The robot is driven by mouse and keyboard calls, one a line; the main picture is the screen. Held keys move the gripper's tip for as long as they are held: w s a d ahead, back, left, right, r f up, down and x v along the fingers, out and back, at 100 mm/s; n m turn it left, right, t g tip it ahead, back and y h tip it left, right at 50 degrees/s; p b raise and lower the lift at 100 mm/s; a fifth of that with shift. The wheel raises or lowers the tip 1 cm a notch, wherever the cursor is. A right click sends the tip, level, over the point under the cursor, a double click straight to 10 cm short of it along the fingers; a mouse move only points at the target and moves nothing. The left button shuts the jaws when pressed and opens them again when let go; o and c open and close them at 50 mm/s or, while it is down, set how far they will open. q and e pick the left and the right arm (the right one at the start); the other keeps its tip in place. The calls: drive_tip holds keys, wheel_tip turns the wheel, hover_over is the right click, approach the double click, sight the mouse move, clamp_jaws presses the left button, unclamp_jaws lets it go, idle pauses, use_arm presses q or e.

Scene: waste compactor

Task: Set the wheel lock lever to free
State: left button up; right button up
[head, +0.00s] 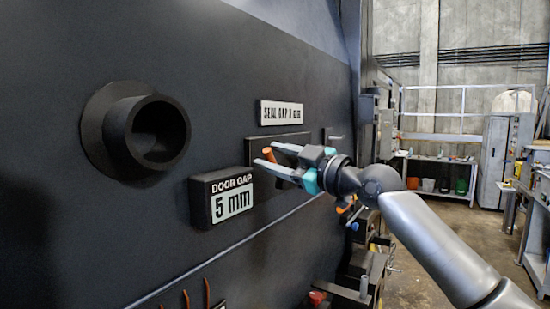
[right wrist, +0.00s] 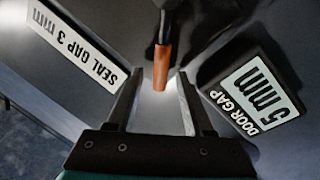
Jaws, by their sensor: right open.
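A lever with an orange grip (head: 268,155), which I take for the wheel lock lever, is on a dark plate on the black wall. In the right wrist view its orange grip (right wrist: 162,66) hangs from a dark arm. My right gripper (head: 265,155) is open, with its two fingers pointing at the lever. In the right wrist view the gripper (right wrist: 158,76) has the grip's end between its fingertips, with a gap on each side. I cannot tell how deep the grip sits between them. The lever's markings are not readable. My left gripper is out of view.
A "DOOR GAP 5 mm" display box (head: 231,197) juts out left of the gripper. A "SEAL GAP 3 mm" sign (head: 281,113) is above. A round black tube (head: 150,132) sticks out at left. Shelving (head: 438,138) stands far right beyond open floor.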

drive_tip(key=b+v, duration=0.4)
drive_tip(key=v, duration=1.1)
drive_tip(key=shift+s+d, duration=0.1)
drive_tip(key=shift+s, duration=0.05)
